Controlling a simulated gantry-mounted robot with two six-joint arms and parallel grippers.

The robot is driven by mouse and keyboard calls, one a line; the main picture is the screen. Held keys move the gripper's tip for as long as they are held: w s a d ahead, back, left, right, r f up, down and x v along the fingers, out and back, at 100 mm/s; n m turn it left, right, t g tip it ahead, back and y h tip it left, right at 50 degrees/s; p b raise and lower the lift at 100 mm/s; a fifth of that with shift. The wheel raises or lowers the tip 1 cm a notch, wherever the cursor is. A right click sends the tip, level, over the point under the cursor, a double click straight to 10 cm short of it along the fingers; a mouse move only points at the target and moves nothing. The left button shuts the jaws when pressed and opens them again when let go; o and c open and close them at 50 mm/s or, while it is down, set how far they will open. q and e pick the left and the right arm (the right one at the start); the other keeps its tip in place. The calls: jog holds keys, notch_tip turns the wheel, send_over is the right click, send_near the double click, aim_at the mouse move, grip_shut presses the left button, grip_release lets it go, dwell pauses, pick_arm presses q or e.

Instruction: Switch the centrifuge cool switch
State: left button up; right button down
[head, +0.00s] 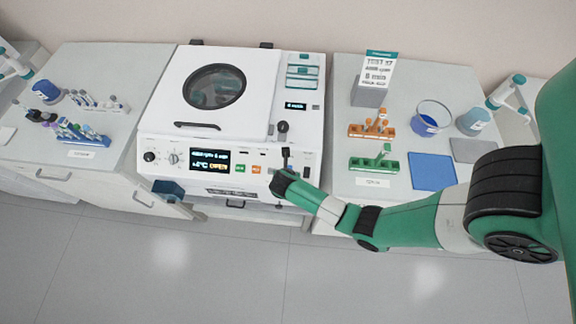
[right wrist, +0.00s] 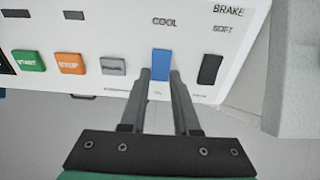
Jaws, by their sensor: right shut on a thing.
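The white centrifuge (head: 165,115) stands in the middle with its round-windowed lid down and a control panel along its front. Its display (head: 207,161) is lit. In the right wrist view the blue cool switch (right wrist: 161,64) sits under the printed word COOL. My right gripper (right wrist: 161,74) is shut on this switch, with one finger on each side of it. In the head view the right gripper (head: 284,172) is at the right part of the panel and hides the switch. My left gripper is not in view.
In the right wrist view a grey switch (right wrist: 113,66) is left of the cool switch and a dark brake switch (right wrist: 210,68) is right of it. The orange stop button (right wrist: 71,63) and green start button (right wrist: 29,61) are farther left. Tube racks stand on both side benches.

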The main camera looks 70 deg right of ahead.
jog(key=c, duration=0.6)
grip_release()
jog(key=shift+c, duration=0.2)
jog(key=p+v, duration=0.3)
jog(key=v, duration=0.8)
jog(key=shift+a+r+p, duration=0.2)
jog(key=shift+r+p, duration=0.1)
